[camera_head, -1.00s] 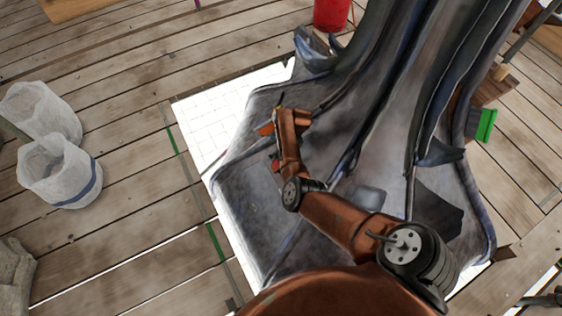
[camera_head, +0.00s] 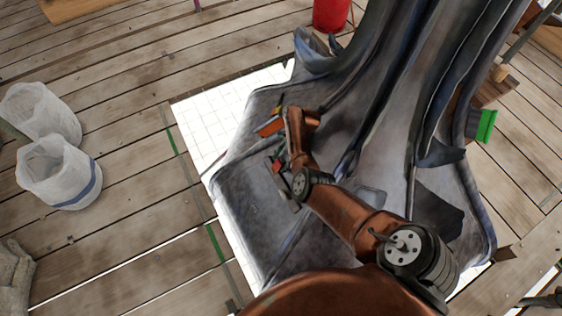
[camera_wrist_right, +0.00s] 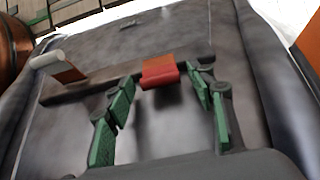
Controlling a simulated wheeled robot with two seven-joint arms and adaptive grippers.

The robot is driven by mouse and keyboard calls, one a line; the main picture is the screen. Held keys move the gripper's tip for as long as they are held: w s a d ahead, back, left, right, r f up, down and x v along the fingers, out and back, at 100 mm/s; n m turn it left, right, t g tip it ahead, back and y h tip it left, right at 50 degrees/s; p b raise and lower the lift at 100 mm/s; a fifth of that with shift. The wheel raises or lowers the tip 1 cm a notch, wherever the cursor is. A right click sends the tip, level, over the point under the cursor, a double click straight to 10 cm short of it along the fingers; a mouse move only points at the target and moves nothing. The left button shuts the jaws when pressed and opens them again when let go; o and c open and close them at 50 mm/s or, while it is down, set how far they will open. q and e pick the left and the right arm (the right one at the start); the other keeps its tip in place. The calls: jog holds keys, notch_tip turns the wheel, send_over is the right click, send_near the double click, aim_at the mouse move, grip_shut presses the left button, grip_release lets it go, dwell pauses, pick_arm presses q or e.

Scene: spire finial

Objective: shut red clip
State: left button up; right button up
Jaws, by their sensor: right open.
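The red clip (camera_wrist_right: 160,72) sits on a dark bar (camera_wrist_right: 100,88) that lies on the grey sheet-like surface. In the right wrist view its lighter top and red front face me; whether it is shut I cannot tell. My right gripper (camera_wrist_right: 163,82) is open, its green-padded fingers on either side of the clip, with visible gaps. In the head view the clip (camera_head: 277,167) is small beside my brown right arm, which partly hides the gripper. A piece with a pale end (camera_wrist_right: 47,60) and brown-orange base stands up at the bar's left end. My left gripper is not in view.
An orange piece (camera_head: 270,127) lies near my wrist. The tall grey folded spire (camera_head: 400,90) rises to the right. A red bucket (camera_head: 331,14), two whitish containers (camera_head: 60,170) and a green block (camera_head: 487,126) stand apart. Plank floor at left is mostly clear.

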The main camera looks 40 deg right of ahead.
jog(key=shift+v, duration=3.75)
